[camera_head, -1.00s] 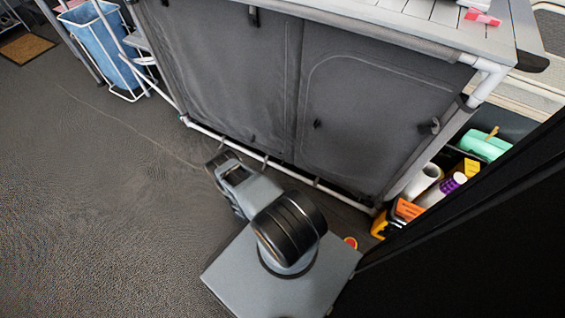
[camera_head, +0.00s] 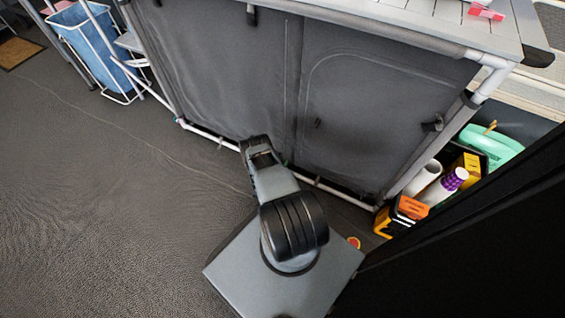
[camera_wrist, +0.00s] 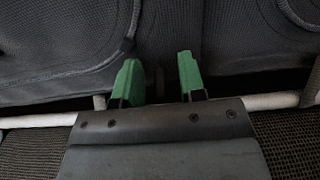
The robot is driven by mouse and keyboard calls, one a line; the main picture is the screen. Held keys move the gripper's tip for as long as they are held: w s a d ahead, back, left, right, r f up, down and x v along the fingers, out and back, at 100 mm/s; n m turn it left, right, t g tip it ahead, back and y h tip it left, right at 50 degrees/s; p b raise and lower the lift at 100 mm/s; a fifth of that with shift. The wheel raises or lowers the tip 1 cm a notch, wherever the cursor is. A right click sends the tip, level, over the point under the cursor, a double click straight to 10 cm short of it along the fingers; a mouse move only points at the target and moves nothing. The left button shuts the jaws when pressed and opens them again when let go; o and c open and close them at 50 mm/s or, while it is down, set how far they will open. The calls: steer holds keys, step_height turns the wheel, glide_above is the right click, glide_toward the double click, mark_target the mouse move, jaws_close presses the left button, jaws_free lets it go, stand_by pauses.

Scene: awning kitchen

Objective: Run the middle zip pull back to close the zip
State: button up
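The grey fabric cabinet (camera_head: 225,75) stands in front of me, with curved zip seams on its front panels. In the wrist view a dark zip pull (camera_wrist: 126,45) hangs at the end of a seam, just above my left fingertip; I cannot tell if they touch. My gripper (camera_wrist: 160,78) is open, its two green fingers apart with dark fabric behind the gap and no pull visible between them. In the head view a small dark pull (camera_head: 318,123) shows on the right panel. The fingertips are mostly hidden there by my arm.
A white frame tube (camera_wrist: 40,121) runs along the cabinet's bottom, close to my gripper. A crate-like group of bottles and rolls (camera_head: 440,185) stands at the right. A blue bag on a white stand (camera_head: 90,45) is at the upper left. The floor (camera_head: 100,210) at left is clear.

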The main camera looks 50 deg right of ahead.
jaws_close()
stand_by(0.3)
stand_by(0.3)
